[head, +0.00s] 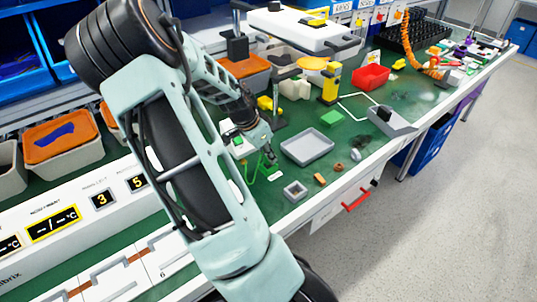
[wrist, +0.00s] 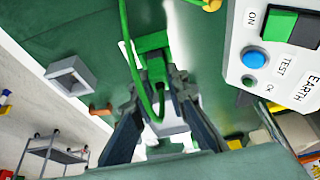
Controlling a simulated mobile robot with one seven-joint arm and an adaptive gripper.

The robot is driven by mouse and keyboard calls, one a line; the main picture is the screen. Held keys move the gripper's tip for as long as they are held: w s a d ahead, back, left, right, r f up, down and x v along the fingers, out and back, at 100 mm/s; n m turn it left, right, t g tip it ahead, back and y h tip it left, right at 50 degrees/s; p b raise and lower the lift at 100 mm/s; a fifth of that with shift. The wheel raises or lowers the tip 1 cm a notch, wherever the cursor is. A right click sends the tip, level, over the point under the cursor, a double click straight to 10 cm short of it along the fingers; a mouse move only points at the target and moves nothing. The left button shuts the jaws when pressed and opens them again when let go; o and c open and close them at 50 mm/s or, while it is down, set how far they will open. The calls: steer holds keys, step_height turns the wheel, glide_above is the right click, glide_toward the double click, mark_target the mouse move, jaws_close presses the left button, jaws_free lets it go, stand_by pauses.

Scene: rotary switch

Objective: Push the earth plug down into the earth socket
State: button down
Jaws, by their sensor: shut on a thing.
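My gripper (wrist: 165,100) is shut on the green earth plug (wrist: 155,66), which shows between the dark fingertips in the wrist view. A green cable (wrist: 132,55) loops from the plug and passes in front of it. A brighter green piece (wrist: 150,42) lies just beyond the plug; I cannot tell whether it is the earth socket, or whether the plug is in a socket. In the head view my gripper (head: 268,155) is low over the green bench, with the green cable (head: 250,172) beside it. The fingers hide the plug's tip there.
The white EARTH tester box (wrist: 278,60), with a green switch and blue TEST button, stands close at right in the wrist view. A small square grey container (head: 294,191), an orange block (head: 320,179) and a grey tray (head: 307,147) lie nearby towards the bench's front edge.

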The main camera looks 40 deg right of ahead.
steer(key=shift+f, duration=0.35)
steer(key=c, duration=1.8)
jaws_free()
steer(key=v, duration=1.2)
